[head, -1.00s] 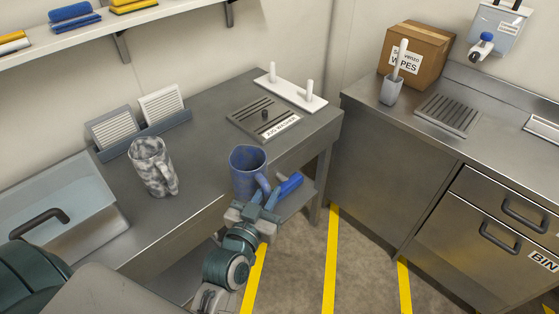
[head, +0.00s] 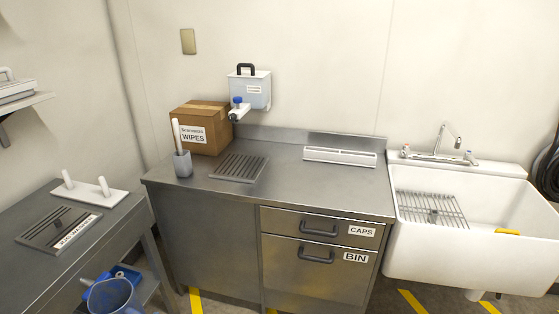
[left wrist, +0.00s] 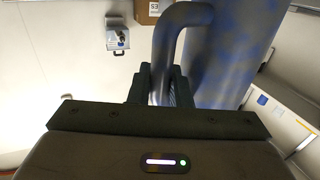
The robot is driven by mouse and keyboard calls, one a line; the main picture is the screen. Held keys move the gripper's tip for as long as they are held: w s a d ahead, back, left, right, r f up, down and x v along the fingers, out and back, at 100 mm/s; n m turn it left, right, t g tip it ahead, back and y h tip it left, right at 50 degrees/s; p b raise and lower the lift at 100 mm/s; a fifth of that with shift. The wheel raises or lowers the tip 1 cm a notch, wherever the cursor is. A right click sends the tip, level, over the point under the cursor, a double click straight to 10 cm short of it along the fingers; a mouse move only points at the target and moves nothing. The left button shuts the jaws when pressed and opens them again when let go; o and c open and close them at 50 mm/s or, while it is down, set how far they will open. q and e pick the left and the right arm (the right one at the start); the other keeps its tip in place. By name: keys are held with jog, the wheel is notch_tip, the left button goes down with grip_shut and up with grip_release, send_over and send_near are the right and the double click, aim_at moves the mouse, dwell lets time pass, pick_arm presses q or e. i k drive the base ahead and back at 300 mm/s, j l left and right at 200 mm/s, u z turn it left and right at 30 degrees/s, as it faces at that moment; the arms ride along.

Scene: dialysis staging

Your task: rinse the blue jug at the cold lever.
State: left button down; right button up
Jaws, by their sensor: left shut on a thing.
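The blue mottled jug (head: 112,297) is at the lower left of the head view, cut off by the bottom edge, its open mouth facing up. It fills the upper right of the left wrist view (left wrist: 232,45). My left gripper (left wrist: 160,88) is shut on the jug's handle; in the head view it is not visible. The white sink (head: 470,262) stands at the right with a chrome faucet (head: 442,145). A small lever sits at each end of the faucet; the right one (head: 469,156) looks bluish, but the markings are too small to read. My right gripper is not in view.
A steel counter (head: 285,190) with CAPS and BIN drawers stands between jug and sink. It carries a wipes box (head: 200,128), a brush holder (head: 183,164) and a drain grille (head: 239,168). A rack (head: 432,208) and a yellow item (head: 507,232) are in the sink.

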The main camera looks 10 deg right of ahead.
aim_at(468, 155)
jog(key=l, duration=0.65)
jog(key=k+l, duration=0.15)
jog(key=l, duration=5)
jog(key=k, duration=0.05)
